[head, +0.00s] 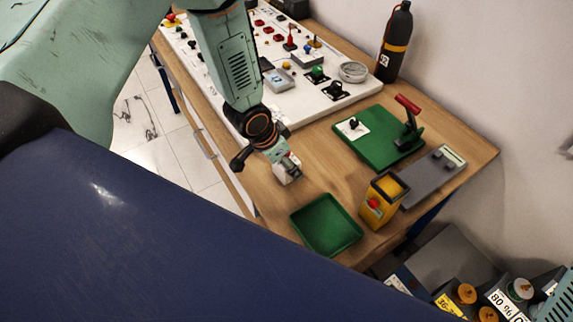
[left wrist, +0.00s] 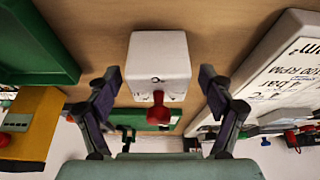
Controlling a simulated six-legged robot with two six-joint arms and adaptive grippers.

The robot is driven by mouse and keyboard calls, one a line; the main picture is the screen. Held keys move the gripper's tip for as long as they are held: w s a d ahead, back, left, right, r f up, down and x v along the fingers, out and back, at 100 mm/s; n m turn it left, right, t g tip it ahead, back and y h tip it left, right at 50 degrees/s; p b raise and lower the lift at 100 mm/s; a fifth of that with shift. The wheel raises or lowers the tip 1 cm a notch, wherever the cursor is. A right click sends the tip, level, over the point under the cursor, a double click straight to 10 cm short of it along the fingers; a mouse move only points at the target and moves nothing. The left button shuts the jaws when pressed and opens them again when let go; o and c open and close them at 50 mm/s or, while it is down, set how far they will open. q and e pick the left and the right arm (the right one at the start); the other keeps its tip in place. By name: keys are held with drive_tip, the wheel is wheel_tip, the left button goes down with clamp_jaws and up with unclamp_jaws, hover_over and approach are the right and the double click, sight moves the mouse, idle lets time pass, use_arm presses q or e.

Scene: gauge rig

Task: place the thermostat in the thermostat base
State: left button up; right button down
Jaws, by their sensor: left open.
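The white box with a red knob, which I take for the thermostat, is in the middle of the left wrist view (left wrist: 160,55). In the head view only a small white part of it (head: 291,177) shows beneath my left gripper (head: 284,163), on the wooden table. In the left wrist view my left gripper (left wrist: 160,76) is open, with one finger on each side of the box and gaps between. I cannot tell which thing is the thermostat base. My right gripper is not in view.
A green tray (head: 324,250) and a yellow box with a red button (head: 370,215) stand near. A green plate with a red-handled lever (head: 375,152), a grey plate (head: 425,185) and a black bottle (head: 396,45) are farther right. A white board with several parts (head: 345,95) lies behind.

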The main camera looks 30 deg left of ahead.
use_arm(q)
drive_tip(key=shift+s+d+f, duration=0.1)
drive_tip(key=shift+d+f, duration=0.05)
drive_tip(key=shift+w+f, duration=0.15)
drive_tip(key=shift+w, duration=0.1)
drive_tip(key=c, duration=0.3)
drive_tip(key=shift+s, duration=0.2)
drive_tip(key=c, duration=0.6)
drive_tip(key=shift+w, duration=0.15)
drive_tip(key=c, duration=0.5)
drive_tip(key=shift+c, duration=0.5)
